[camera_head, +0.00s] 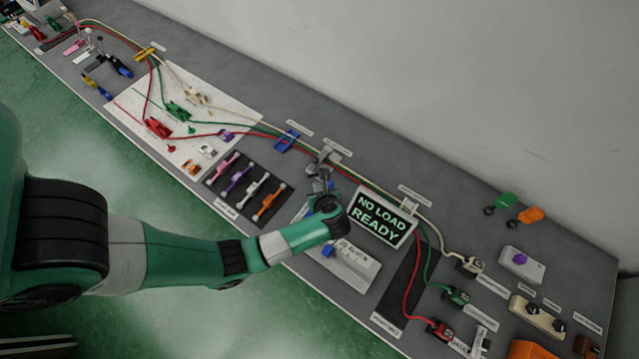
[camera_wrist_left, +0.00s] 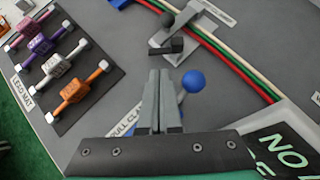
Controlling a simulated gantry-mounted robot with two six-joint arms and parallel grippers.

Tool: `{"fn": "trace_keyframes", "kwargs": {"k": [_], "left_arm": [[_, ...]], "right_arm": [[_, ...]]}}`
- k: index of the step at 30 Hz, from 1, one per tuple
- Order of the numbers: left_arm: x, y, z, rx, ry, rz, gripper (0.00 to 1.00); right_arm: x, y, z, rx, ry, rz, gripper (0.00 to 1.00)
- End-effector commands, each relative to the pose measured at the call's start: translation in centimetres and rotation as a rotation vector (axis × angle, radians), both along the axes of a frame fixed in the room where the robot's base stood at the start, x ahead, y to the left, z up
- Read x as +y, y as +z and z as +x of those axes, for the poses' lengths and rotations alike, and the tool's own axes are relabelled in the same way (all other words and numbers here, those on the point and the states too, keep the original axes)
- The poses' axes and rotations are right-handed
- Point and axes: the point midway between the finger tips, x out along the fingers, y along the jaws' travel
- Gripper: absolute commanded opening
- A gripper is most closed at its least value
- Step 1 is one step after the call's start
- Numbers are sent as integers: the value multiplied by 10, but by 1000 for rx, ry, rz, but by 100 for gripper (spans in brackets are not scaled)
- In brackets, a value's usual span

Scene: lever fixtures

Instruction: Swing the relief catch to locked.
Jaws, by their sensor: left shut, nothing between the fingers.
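My left gripper (camera_head: 325,178) reaches over the bench with its fingers together and nothing between them; the fingertips (camera_wrist_left: 161,78) also show in the left wrist view. Just beyond them is a grey lever fixture (camera_wrist_left: 196,30) with a dark handle and a round dark knob, apart from the fingers in that picture. This fixture also shows in the head view (camera_head: 320,158), partly behind my gripper. A blue ball knob (camera_wrist_left: 193,82) sits right of the fingertips; its base is hidden by the gripper. The label by the grey fixture is too small to read, so I cannot tell which lever is the relief catch.
A "NO LOAD READY" display (camera_head: 382,217) stands right of my gripper. A dark mat (camera_head: 225,195) with several coloured handles lies left. Red, green and cream cables (camera_wrist_left: 236,65) run behind the fixture. A grey plate (camera_head: 352,270) with a blue knob lies in front.

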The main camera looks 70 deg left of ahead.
Motion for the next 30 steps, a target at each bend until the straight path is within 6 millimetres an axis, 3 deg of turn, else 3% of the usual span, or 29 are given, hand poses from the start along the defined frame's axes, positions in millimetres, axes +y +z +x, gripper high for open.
{"fn": "trace_keyframes", "kwargs": {"k": [3, 9, 30], "left_arm": [[17, -19, 2, 1, 5, -1, 0], [33, -35, 5, -1, 2, 0, 0], [33, -35, 8, -1, -53, 0, 0]], "right_arm": [[0, -11, 0, 0, 0, 0, 50], [0, -17, 0, 0, 0, 0, 50], [0, -10, 0, 0, 0, 0, 50]]}}
